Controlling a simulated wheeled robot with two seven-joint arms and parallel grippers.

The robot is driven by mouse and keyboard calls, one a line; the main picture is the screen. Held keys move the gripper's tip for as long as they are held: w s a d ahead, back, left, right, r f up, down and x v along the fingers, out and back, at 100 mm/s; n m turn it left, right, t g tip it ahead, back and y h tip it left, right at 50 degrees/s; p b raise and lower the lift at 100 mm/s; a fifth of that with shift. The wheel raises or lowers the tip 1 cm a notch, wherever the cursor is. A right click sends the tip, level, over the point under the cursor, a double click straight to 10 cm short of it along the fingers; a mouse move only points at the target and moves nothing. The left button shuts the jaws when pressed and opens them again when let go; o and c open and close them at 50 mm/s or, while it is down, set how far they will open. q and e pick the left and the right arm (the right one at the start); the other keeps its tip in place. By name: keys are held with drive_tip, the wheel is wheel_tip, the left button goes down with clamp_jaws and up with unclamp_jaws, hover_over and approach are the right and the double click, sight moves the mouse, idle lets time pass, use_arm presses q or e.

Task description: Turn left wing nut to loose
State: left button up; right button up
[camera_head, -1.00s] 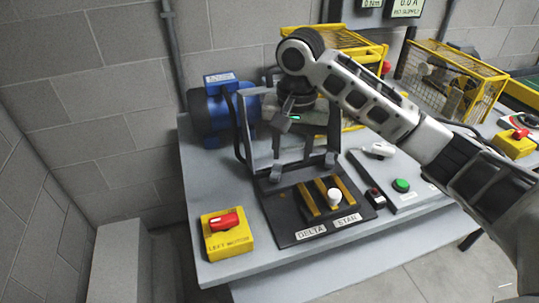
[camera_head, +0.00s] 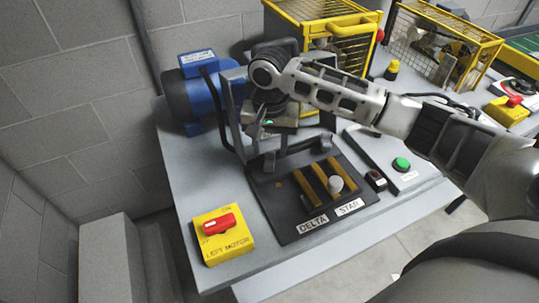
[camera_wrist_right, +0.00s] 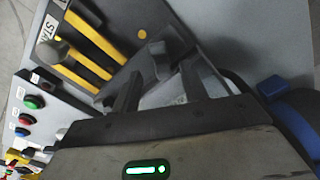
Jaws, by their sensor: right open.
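My right gripper (camera_head: 266,128) is open over the back of the black DELTA/STAR board (camera_head: 300,229), close to an upright grey frame (camera_head: 232,112). In the right wrist view its two dark fingers (camera_wrist_right: 158,85) stand apart. A dark grey blocky piece (camera_wrist_right: 168,56) shows just beyond them, by the board's edge; I cannot tell whether it is the left wing nut or whether a finger touches it. My left gripper is not in view.
A yellow LEFT MOTOR box with a red switch (camera_head: 217,224) sits at the bench's front left. A blue motor (camera_head: 186,96) is behind. A green button (camera_head: 402,164) stands to the right, and yellow cages (camera_head: 322,16) line the back.

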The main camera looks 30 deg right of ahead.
sight(270, 159)
drive_tip(key=shift+f, duration=2.25)
drive_tip(key=shift+c, duration=0.3)
clamp_jaws()
